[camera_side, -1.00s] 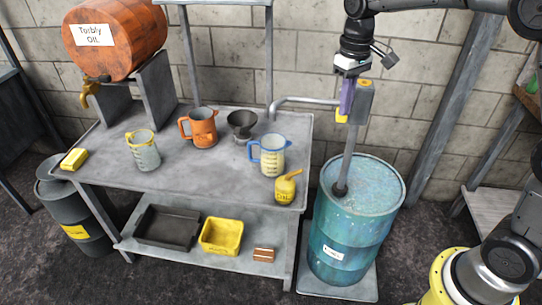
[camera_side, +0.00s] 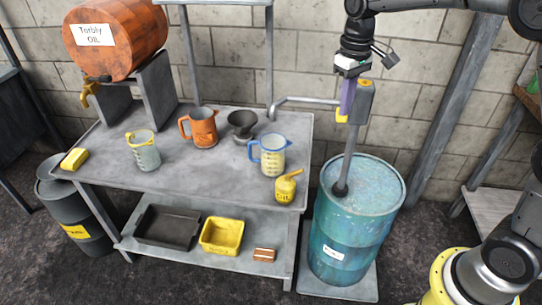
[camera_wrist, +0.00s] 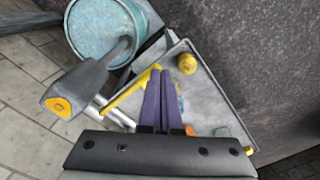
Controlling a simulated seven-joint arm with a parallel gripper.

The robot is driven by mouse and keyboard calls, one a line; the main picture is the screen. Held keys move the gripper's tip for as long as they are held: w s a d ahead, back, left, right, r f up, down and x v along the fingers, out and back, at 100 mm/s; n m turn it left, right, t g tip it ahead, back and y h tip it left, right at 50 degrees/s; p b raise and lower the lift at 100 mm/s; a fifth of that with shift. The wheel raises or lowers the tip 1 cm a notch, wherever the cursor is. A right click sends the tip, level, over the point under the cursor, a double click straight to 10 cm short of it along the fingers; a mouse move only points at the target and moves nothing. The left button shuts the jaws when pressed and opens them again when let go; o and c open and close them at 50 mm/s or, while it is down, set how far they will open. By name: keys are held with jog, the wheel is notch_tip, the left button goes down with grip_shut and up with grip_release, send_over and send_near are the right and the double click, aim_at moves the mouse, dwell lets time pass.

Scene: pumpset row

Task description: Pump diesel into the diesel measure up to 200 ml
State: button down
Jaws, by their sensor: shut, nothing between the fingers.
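The teal drum (camera_side: 335,245) carries a pump (camera_side: 364,102) on a grey upright pipe. The pump's spout pipe (camera_side: 305,100) reaches left over the bench. A clear jug with a blue handle and rim (camera_side: 272,157) stands on the bench below the spout end. A clear jug with a yellow rim (camera_side: 145,152) stands further left. I cannot tell which jug is the diesel measure, nor read a level. My gripper (camera_side: 346,108) has its purple fingers shut, pointing down beside the pump head. In the wrist view its fingers (camera_wrist: 163,78) are close to a yellow bar (camera_wrist: 128,93); contact is unclear.
On the bench (camera_side: 215,178) stand an orange jug (camera_side: 204,130), a dark funnel (camera_side: 241,123), a yellow oil can (camera_side: 286,188) and a yellow block (camera_side: 74,158). An oil barrel (camera_side: 118,38) sits at the back left. The bench's front middle is clear.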

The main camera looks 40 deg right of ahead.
jog(key=shift+r, duration=3)
jog(key=s+a+r+t, duration=0.1)
jog(key=s+r+t, duration=0.1)
jog(key=s+r, duration=0.35)
jog(key=s+a+r+t, duration=0.1)
jog(key=s+r, duration=0.1)
jog(key=s, duration=0.6)
jog(key=s+f+t, duration=0.2)
jog(key=s+f, duration=0.9)
jog(key=s, duration=0.1)
jog(key=shift+s+t, duration=0.3)
